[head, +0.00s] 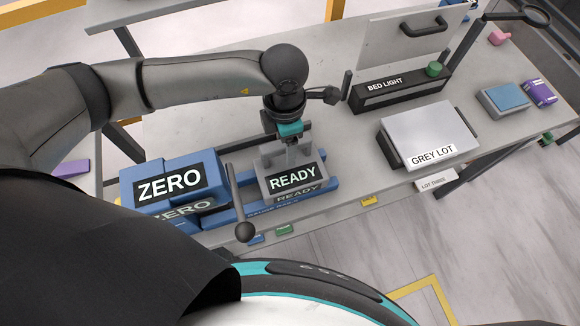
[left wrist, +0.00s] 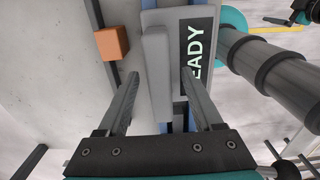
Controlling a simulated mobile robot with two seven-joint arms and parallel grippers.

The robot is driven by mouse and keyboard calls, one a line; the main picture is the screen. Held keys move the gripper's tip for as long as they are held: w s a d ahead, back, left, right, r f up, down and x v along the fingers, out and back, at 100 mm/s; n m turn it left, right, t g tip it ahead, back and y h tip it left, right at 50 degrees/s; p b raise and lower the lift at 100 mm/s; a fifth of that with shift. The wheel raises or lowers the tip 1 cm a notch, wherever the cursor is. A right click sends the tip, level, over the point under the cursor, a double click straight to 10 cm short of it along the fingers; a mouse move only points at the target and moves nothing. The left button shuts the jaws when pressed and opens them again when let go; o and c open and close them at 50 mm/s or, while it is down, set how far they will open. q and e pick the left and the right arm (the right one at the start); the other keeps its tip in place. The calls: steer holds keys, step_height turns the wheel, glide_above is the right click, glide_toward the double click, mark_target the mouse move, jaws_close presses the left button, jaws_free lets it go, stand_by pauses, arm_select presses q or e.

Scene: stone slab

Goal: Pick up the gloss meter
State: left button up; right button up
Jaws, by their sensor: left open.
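A grey block with a dark READY label (head: 291,178), which I take to be the gloss meter, stands at the front edge of the slab on a blue base (head: 322,186). My left gripper (head: 290,151) is right above it, pointing down. In the left wrist view, the open fingers (left wrist: 161,74) lie on either side of a raised grey bar on top of the READY block (left wrist: 157,50). Whether they touch it I cannot tell. The rest of the block is partly hidden by the fingers. My right gripper is not in view.
A blue ZERO block (head: 170,187) stands close on the left, with a black lever (head: 236,200) between. To the right are a GREY LOT case (head: 430,130) and a black BED LIGHT bar (head: 400,92). An orange block (left wrist: 111,43) shows in the wrist view. The slab's middle is clear.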

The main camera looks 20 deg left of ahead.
arm_select(q)
jaws_close()
stand_by(0.5)
steer(key=shift+r, duration=0.1)
stand_by(0.8)
